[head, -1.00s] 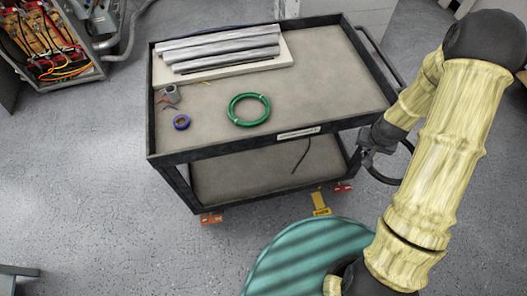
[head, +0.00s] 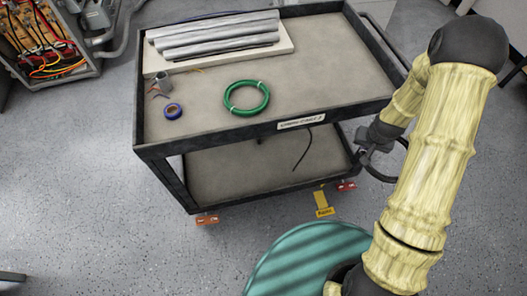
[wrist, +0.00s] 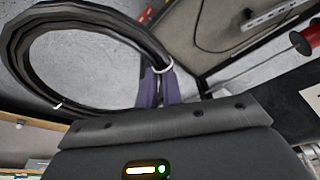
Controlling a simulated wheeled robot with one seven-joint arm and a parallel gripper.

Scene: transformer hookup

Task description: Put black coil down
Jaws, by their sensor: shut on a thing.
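The black coil (wrist: 142,36) is a loop of thick black cable with pale ties, seen large in the wrist view. My gripper (wrist: 160,88) is shut on the coil at its right side, by a pale tie. In the head view my gripper (head: 368,150) is by the cart's right front corner, and part of the black coil (head: 382,178) shows below it, partly hidden by my arm. The coil hangs beside the cart, off its top. The cart (head: 345,75) has a grey top tray with a dark rim and a lower shelf (head: 230,178).
A green coil (head: 233,107), a blue tape roll (head: 173,111) and grey pipes (head: 215,38) on a pale board lie on the cart top. The top's right half is clear. A thin black cable (head: 303,150) hangs below the front rim. An open electrical box (head: 50,40) stands at upper left.

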